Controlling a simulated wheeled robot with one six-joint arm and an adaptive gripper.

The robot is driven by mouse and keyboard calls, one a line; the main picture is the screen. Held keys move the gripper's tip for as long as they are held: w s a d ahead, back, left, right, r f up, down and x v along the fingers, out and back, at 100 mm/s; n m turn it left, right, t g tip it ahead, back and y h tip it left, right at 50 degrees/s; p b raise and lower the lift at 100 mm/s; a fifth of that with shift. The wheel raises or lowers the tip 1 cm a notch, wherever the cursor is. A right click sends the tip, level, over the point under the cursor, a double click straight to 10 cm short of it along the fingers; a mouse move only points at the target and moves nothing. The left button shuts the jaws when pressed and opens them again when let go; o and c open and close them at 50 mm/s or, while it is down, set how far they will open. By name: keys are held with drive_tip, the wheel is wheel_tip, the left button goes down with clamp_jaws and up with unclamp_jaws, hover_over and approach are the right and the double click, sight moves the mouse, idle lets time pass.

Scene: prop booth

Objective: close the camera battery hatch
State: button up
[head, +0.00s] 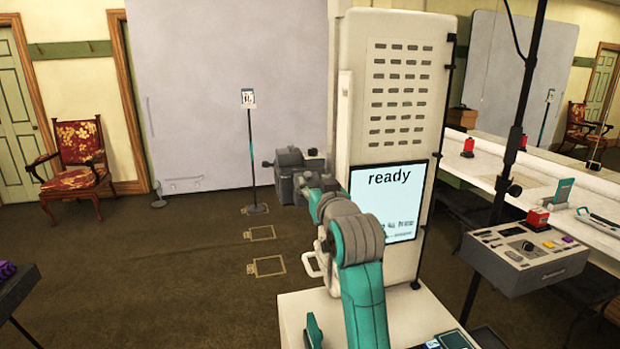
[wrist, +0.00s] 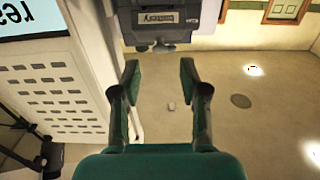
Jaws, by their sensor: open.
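The grey camera (head: 288,174) sits at the left side of the tall white booth. In the wrist view, which is upside down, the camera (wrist: 196,28) shows at the top edge, cut off by the frame. Its pale label (wrist: 158,17) seems to read "Battery", inverted. A small dark piece, perhaps a latch (wrist: 163,46), shows below the label. I cannot tell how far the hatch stands open. My gripper (wrist: 160,72) is open and empty, its fingers pointing toward the camera and apart from it. In the head view my own arm largely hides the gripper.
The white booth (head: 395,75) with its "ready" screen (head: 388,200) stands close beside the arm. A thin sign stand (head: 251,150) stands left of the camera. A control box (head: 525,255) is at right. The carpet at left is mostly clear.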

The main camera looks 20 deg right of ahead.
sight(308, 175)
drive_tip(key=shift+w, duration=2.25)
clamp_jaws()
